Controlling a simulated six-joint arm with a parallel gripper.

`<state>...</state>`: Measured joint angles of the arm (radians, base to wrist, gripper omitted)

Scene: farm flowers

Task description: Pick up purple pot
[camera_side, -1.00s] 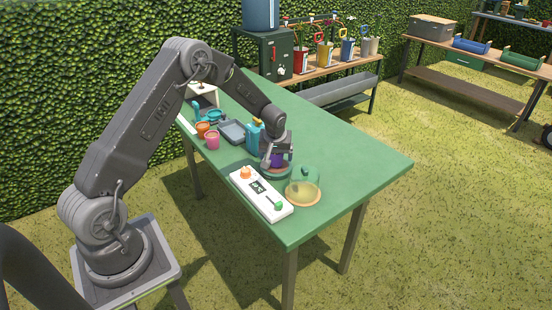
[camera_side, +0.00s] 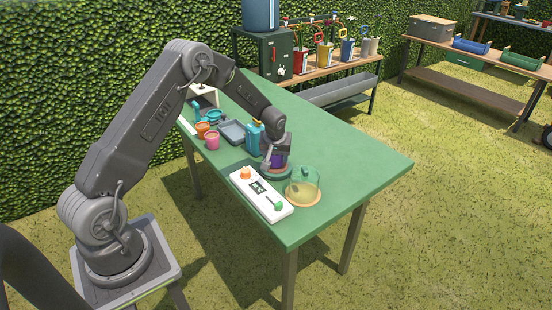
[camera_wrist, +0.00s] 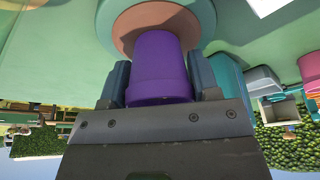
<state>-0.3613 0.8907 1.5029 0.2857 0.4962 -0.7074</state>
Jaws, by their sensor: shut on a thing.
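The purple pot (camera_wrist: 158,72) is between the two fingers of my gripper (camera_wrist: 160,85) in the wrist view, with a finger against each side. In the side view the pot (camera_side: 279,159) shows as a small purple patch, mostly hidden by my gripper (camera_side: 275,160). My gripper is shut on it, low over a round saucer-like base (camera_side: 277,174) on the green table. I cannot tell whether the pot still touches that base.
A white control box (camera_side: 261,194) with orange and green knobs lies in front. A glass dome (camera_side: 304,184) on an orange base stands right. A teal bottle (camera_side: 254,137), grey tray (camera_side: 231,132) and pink pot (camera_side: 212,140) stand left. The table's right side (camera_side: 360,160) is clear.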

